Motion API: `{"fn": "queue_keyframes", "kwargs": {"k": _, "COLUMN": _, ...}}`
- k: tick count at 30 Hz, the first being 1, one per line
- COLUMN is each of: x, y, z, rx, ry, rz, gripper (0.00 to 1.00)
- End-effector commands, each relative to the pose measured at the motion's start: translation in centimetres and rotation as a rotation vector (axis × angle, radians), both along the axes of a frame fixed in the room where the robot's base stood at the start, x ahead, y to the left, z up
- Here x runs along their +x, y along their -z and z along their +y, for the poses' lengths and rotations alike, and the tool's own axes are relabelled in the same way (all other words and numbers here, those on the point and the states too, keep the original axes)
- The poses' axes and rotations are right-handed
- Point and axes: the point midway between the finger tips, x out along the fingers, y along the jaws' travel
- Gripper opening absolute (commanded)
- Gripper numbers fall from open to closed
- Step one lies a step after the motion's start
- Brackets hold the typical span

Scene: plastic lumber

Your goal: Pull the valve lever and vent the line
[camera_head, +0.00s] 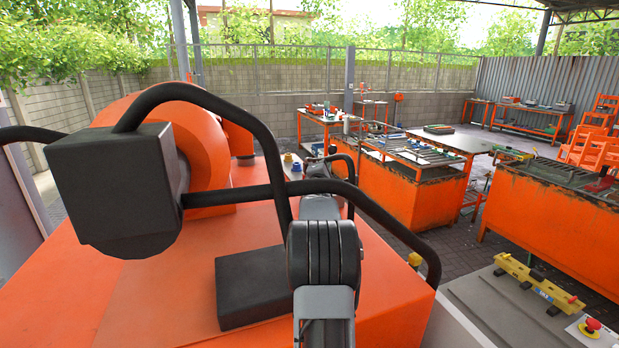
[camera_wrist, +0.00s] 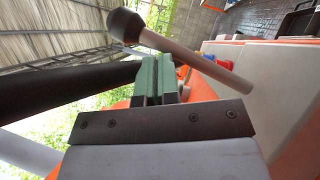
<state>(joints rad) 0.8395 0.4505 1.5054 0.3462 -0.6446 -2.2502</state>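The lever is a pale grey rod (camera_wrist: 222,74) with a black ball knob (camera_wrist: 126,25) in the wrist view. It runs slantwise from the knob at upper left down to the right, just past my fingertips. My gripper (camera_wrist: 158,66) points toward it with two green-padded fingers close together and only a thin dark gap between them. I see nothing held between them. The rod looks outside the fingers; whether they touch it I cannot tell. In the head view my arm hides most of the gripper, and I cannot make out the lever there.
A large orange machine (camera_head: 110,290) with a black box (camera_head: 250,287) on it fills the near left. Small blue and yellow fittings (camera_head: 292,163) stand beyond my arm. Orange workbenches (camera_head: 400,190) stand to the right, with paved floor (camera_head: 456,247) between them.

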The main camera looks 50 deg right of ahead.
Motion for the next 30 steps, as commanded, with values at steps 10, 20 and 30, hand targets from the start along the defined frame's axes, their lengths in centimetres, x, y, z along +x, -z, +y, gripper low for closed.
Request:
{"fn": "queue_keyframes", "kwargs": {"k": 10, "x": -1.0, "y": -0.4, "z": -1.7, "rx": 0.035, "ry": 0.003, "rz": -0.023, "gripper": 0.0}}
{"fn": "queue_keyframes", "kwargs": {"k": 20, "x": -1.3, "y": 0.0, "z": -2.3, "rx": 0.109, "ry": 0.003, "rz": -0.061, "gripper": 0.0}}
{"fn": "queue_keyframes", "kwargs": {"k": 30, "x": -1.4, "y": 0.1, "z": -2.4, "rx": 0.117, "ry": 0.003, "rz": -0.064, "gripper": 0.0}}
